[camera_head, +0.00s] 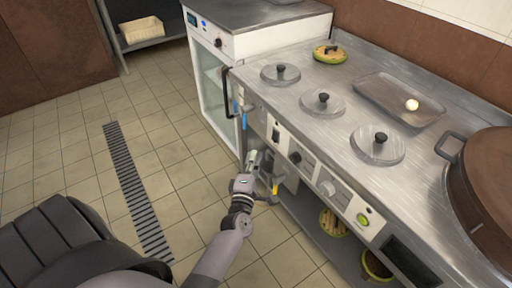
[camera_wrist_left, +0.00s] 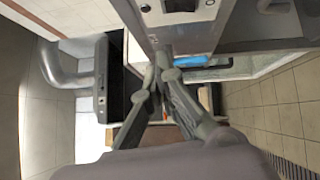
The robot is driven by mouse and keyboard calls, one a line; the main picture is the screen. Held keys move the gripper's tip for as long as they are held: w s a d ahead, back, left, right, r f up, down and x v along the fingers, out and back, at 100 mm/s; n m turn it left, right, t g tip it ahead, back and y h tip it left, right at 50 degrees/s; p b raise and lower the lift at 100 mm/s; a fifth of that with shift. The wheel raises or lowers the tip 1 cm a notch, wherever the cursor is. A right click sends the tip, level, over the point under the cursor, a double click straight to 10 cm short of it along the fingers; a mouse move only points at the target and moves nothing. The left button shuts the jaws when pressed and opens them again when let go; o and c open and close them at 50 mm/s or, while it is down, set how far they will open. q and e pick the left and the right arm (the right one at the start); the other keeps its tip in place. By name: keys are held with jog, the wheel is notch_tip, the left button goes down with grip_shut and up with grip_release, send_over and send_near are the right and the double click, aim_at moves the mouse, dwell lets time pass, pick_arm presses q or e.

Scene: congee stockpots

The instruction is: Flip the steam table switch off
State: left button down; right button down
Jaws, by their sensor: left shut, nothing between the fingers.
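The steam table (camera_head: 300,103) stands at the right in the head view, with a control panel (camera_head: 312,172) along its front. A black rocker switch (camera_head: 276,134) sits near the panel's left end. My left gripper (camera_head: 258,157) is shut and empty, just in front of and below that switch; contact cannot be told from the head view. In the left wrist view its fingertips (camera_wrist_left: 163,62) meet close to the metal panel (camera_wrist_left: 185,35). A dark switch-like part (camera_wrist_left: 181,5) shows at the top edge there. My right gripper is not in view.
Lidded wells (camera_head: 323,102), a tray (camera_head: 400,98) and a large brown pot (camera_head: 488,185) occupy the steam table top. A glass-fronted cabinet (camera_head: 215,85) stands beside it. Blue-handled utensils (camera_head: 242,115) hang at the table's left end.

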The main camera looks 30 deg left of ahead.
pick_arm(q)
jog(key=shift+v, duration=1)
jog(key=shift+r, duration=0.15)
